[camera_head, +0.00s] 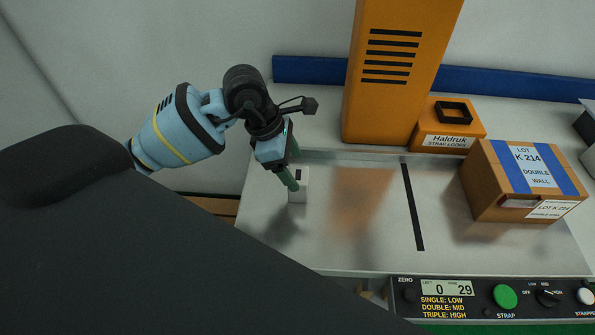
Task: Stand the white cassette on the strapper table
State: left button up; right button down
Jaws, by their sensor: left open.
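The white cassette (299,190) is a small white block with a dark mark on top. It stands on the left part of the metal strapper table (350,245). My left gripper (291,181), with green fingers, points down at the cassette's upper left side. Its jaws are open, and the fingers partly cover the cassette. I cannot tell whether a finger touches it. My right gripper is not in view.
A brown box (490,195) with blue tape and labels sits on the table's right. A tall orange housing (385,110) and a small orange strap loops box (452,125) stand behind. A control panel (470,297) lines the front. The table's middle is clear, crossed by a dark slot (412,207).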

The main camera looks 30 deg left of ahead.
pick_arm(q)
jog(key=v, duration=0.8)
jog(key=shift+r, duration=0.2)
